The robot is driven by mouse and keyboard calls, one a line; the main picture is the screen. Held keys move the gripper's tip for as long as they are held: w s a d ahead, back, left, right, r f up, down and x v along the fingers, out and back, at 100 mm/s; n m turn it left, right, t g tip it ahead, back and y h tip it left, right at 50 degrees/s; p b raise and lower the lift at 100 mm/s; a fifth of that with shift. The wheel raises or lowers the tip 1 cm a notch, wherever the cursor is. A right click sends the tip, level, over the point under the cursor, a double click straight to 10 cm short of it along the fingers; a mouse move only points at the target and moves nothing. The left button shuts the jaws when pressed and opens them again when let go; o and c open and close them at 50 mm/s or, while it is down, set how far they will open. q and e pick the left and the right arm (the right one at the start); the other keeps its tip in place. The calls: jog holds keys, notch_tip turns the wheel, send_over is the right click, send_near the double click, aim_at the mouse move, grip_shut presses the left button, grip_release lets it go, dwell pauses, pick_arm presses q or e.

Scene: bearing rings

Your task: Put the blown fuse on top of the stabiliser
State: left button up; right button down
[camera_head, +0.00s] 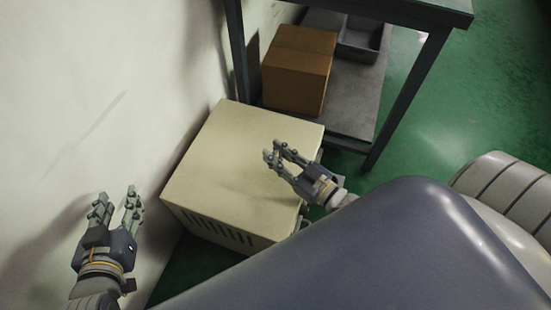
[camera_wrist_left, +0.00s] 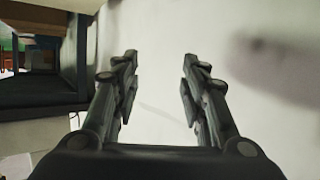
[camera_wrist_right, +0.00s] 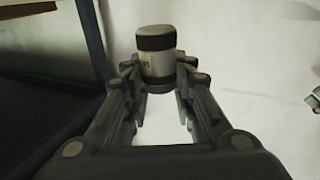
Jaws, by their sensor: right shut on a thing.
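The stabiliser is a cream box (camera_head: 225,150) with vent slots on its front, standing on the green floor against the wall. The blown fuse (camera_wrist_right: 158,58), a grey cylinder with dark bands, is between the fingertips of my right gripper in the right wrist view. My right gripper (camera_head: 274,151) is shut on it and appears over the right part of the stabiliser's top. The fuse cannot be made out in the head view, and its height above the top cannot be told. My left gripper (camera_head: 116,195) is open and empty, left of the stabiliser by the wall.
A dark metal table (camera_head: 405,10) stands behind the stabiliser, its leg near the box's right back corner. Its lower shelf (camera_head: 352,105) holds a cardboard box (camera_head: 297,70) and a grey bin (camera_head: 362,40). The stabiliser's top is otherwise clear.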

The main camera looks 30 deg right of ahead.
jog(key=shift+w, duration=0.4)
jog(key=f, duration=0.1)
jog(key=f+b, duration=0.2)
jog(key=shift+w+d+f, duration=0.1)
jog(key=shift+w+f, duration=0.15)
pick_arm(q)
notch_tip(320, 180, up, 11)
jog(key=w+d+t+h, duration=0.2)
jog(key=t, duration=0.4)
jog(key=shift+w, duration=0.2)
jog(key=shift+d+r, duration=0.1)
pick_arm(e)
jog(key=shift+f, duration=0.2)
jog(key=c, duration=1.4)
grip_release()
pick_arm(q)
jog(key=shift+r+t, duration=0.3)
jog(key=shift+t, duration=0.1)
pick_arm(e)
jog(key=shift+o, duration=0.3)
jog(key=shift+r, duration=0.15)
